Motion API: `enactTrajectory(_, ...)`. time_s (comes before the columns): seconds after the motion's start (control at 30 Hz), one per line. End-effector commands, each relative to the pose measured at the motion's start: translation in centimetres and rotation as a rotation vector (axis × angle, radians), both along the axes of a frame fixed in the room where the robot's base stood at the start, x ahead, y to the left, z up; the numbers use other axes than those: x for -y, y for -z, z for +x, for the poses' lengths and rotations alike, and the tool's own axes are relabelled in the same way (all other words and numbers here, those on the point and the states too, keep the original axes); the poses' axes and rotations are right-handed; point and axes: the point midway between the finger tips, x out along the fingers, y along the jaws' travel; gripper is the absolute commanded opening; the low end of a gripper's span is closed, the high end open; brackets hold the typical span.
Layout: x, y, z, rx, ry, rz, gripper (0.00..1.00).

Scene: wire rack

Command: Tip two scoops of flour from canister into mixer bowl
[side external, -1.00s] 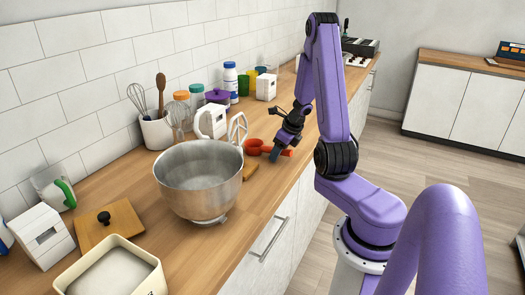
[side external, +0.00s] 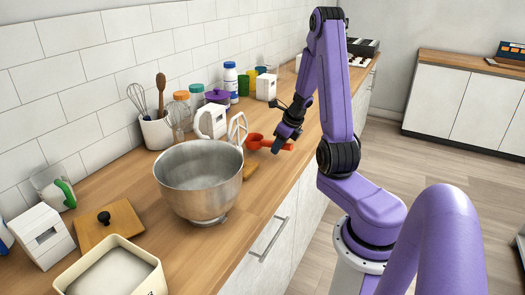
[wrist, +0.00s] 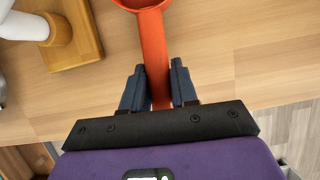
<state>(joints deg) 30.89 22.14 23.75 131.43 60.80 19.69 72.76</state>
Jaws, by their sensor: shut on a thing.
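My gripper (wrist: 158,88) is shut on the handle of the red-orange scoop (wrist: 153,42); its cup is cut off at the top of the wrist view. In the side view the scoop (side external: 256,141) is at the counter's front part, beyond the mixer bowl, with my gripper (side external: 277,147) at its handle. I cannot tell how far it is above the wood. The steel mixer bowl (side external: 200,197) stands upright in the middle of the counter; no flour shows in it. The open cream canister (side external: 140,288) at the near left holds white flour (side external: 112,272).
A wooden lid (side external: 110,222) with a black knob lies behind the canister. A utensil crock (side external: 157,132), jars and a white mixer part (side external: 211,121) stand along the wall. A wooden board (wrist: 72,35) lies left of the scoop. Bare counter (side external: 262,205) is right of the bowl.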

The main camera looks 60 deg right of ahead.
Motion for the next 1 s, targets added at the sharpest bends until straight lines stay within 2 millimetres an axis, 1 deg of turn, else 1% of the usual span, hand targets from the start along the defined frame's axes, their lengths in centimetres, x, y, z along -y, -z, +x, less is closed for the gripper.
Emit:
enactTrajectory(0.2,0.0,-0.5,0.0,0.002,-0.001,0.0,0.0)
enactTrajectory(0.8,0.0,-5.5,0.1,0.004,-0.002,-0.001,0.0)
enactTrajectory(1.0,0.0,-6.2,0.0,0.0,-0.001,0.0,0.0)
